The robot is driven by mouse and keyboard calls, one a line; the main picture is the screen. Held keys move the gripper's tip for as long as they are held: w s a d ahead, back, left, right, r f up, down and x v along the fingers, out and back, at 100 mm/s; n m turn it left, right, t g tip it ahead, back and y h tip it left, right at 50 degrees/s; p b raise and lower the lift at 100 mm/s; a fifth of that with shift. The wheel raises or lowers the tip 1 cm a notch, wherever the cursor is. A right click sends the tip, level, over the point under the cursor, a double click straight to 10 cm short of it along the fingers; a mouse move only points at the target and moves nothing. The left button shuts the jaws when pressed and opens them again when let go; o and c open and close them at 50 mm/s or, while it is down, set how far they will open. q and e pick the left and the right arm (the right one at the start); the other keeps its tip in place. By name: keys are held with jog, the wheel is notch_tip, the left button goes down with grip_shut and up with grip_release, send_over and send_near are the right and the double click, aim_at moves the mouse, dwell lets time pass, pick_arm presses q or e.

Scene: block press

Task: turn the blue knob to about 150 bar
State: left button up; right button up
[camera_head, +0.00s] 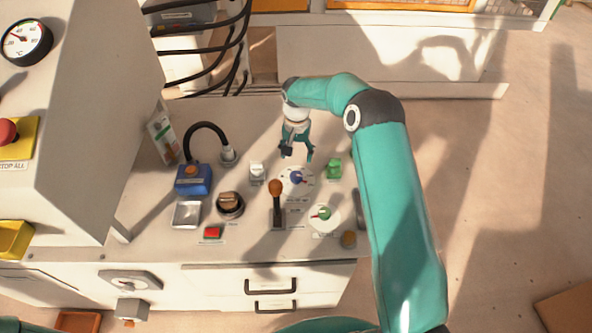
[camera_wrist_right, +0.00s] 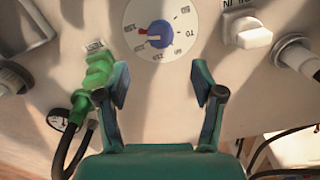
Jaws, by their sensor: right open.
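The blue knob (camera_head: 296,178) sits on a round white dial on the worktop. In the right wrist view the blue knob (camera_wrist_right: 160,35) is at the top middle, with a red pointer toward the left of the numbered dial (camera_wrist_right: 178,52). The numerals are tilted and blurred, so I cannot tell the exact reading. My right gripper (camera_head: 297,154) is just behind the knob in the head view. In the wrist view my right gripper (camera_wrist_right: 161,84) is open and empty, its fingers apart and short of the knob. My left gripper is not in view.
A lever with an orange-brown ball (camera_head: 275,187) stands left of the knob. A green-knob dial (camera_head: 323,214) is in front, a green fitting (camera_head: 334,168) at right and a white switch (camera_head: 257,170) at left.

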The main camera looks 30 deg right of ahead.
aim_at(297, 175)
notch_tip(297, 175, down, 10)
jog(key=shift+a+r+p, duration=0.1)
jog(key=shift+r+p, duration=0.05)
jog(key=shift+p, duration=0.75)
jog(key=shift+s, duration=0.1)
jog(key=c, duration=1.1)
jog(key=shift+f+m+b, duration=0.25)
jog(key=shift+m+b, duration=0.05)
jog(key=shift+b, duration=0.6)
jog(key=shift+c, duration=0.2)
jog(key=shift+r+m+b, duration=0.15)
jog(key=shift+m+b, duration=0.25)
jog(key=shift+r, duration=0.1)
jog(key=o, duration=1.1)
jog(key=shift+o, duration=0.2)
